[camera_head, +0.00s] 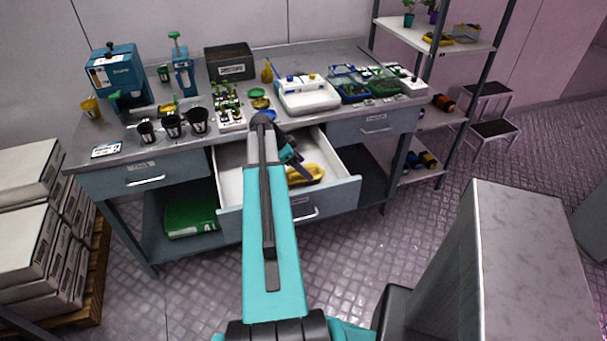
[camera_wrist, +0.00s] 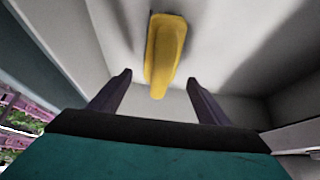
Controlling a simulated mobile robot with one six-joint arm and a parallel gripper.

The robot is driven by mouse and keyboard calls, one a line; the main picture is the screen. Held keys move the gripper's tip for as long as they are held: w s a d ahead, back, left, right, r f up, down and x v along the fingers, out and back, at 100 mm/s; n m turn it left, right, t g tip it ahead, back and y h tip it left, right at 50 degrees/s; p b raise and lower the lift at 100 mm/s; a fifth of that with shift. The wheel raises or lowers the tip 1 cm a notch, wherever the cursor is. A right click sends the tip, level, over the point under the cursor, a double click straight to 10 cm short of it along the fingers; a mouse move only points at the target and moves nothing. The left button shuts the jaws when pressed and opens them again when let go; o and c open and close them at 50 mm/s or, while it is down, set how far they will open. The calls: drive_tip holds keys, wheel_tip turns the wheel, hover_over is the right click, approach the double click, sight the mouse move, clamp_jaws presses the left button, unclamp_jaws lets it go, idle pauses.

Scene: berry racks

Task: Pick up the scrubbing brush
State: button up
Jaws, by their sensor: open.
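The scrubbing brush (camera_head: 306,174), a yellow oblong, lies in the open middle drawer (camera_head: 344,194) of the workbench. In the wrist view the brush (camera_wrist: 164,55) lies on the white drawer floor, ahead of and between my two dark fingers. My gripper (camera_wrist: 159,83) is open and empty, its fingers on either side of the brush's near end in the picture. I cannot tell the height of the fingers above it. In the head view my gripper (camera_head: 297,166) is over the drawer, and my arm hides the drawer's middle.
The workbench top (camera_head: 340,57) carries black cups (camera_head: 172,126), a white device (camera_head: 307,94), a dark box (camera_head: 229,63) and seedling trays (camera_head: 349,84). A green case (camera_head: 191,217) sits below. A shelf rack (camera_head: 433,37) stands right. The drawer walls surround my fingers.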

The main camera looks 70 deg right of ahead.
drive_tip(key=shift+s+d+f, duration=0.1)
drive_tip(key=shift+s+f, duration=0.05)
drive_tip(key=shift+f, duration=0.05)
idle(0.3)
drive_tip(key=shift+p+x, duration=0.8)
drive_tip(key=shift+x, duration=0.35)
drive_tip(key=shift+p+x, duration=0.35)
drive_tip(key=shift+x, duration=1.05)
drive_tip(key=shift+c, duration=0.3)
drive_tip(key=shift+r, duration=0.1)
drive_tip(key=c, duration=1.2)
drive_tip(key=shift+c, duration=0.2)
drive_tip(key=shift+r, duration=0.15)
drive_tip(key=shift+r+b, duration=1.4)
drive_tip(key=shift+r, duration=3.45)
